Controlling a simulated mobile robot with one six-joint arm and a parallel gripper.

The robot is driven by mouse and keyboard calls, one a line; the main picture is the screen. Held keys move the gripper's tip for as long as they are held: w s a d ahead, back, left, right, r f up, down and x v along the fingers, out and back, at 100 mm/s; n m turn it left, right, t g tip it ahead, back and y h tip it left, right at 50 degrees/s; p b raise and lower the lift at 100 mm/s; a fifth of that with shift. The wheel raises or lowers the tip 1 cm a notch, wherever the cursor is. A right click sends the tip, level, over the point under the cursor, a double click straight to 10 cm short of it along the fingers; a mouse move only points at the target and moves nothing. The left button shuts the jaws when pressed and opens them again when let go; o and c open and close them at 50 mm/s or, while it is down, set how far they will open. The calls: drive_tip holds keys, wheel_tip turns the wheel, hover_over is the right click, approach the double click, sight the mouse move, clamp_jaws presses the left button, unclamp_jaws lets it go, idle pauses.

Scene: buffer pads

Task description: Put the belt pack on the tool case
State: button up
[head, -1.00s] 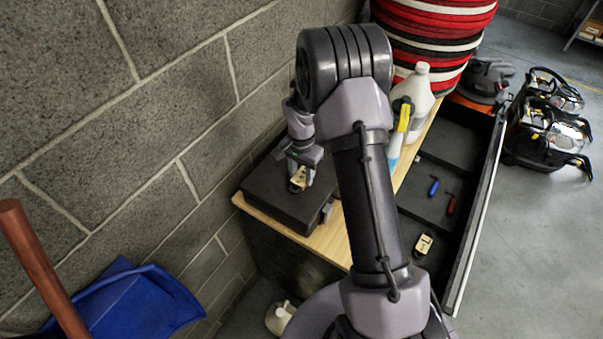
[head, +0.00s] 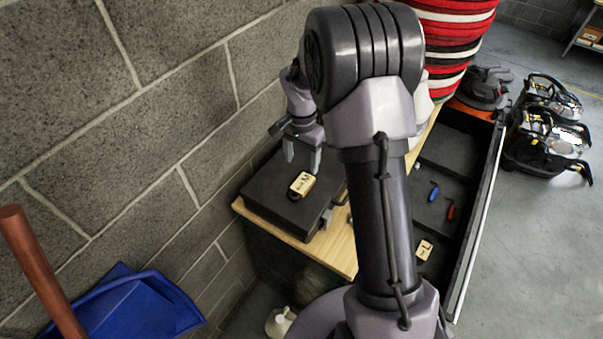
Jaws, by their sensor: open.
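The belt pack, a small tan and black block (head: 302,184), lies on top of the black tool case (head: 276,203). The tool case lies flat on the wooden bench top (head: 339,247) near the wall. My gripper (head: 302,163) is open and empty, its fingers pointing down just behind and above the pack, apart from it. A similar tan block (head: 424,249) lies in the open drawer. My arm hides part of the bench.
The open black drawer (head: 436,214) holds a blue-handled tool (head: 433,192) and a red-handled tool (head: 451,211). A stack of red, white and black rings (head: 452,45) stands at the back. A block wall is close on the left.

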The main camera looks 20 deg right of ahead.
drive_tip(key=s+a+r+n+t, duration=0.1)
drive_tip(key=s+a+r, duration=0.2)
drive_tip(key=r, duration=0.5)
drive_tip(key=s+a+r+n+t, duration=0.1)
drive_tip(key=s+a+r, duration=0.2)
drive_tip(key=r, duration=0.4)
drive_tip(key=s+a+r+n+t+y, duration=0.1)
drive_tip(key=s+a+r+n+t, duration=0.1)
drive_tip(key=s, duration=0.7)
drive_tip(key=s+a+r+n+t+y, duration=0.1)
drive_tip(key=s+a+r+n, duration=0.2)
drive_tip(key=s, duration=0.7)
drive_tip(key=shift+s+a+r+t, duration=0.15)
drive_tip(key=shift+a+r+t, duration=0.25)
drive_tip(key=shift+a+r, duration=0.55)
drive_tip(key=shift+a+f, duration=0.1)
drive_tip(key=shift+f, duration=0.1)
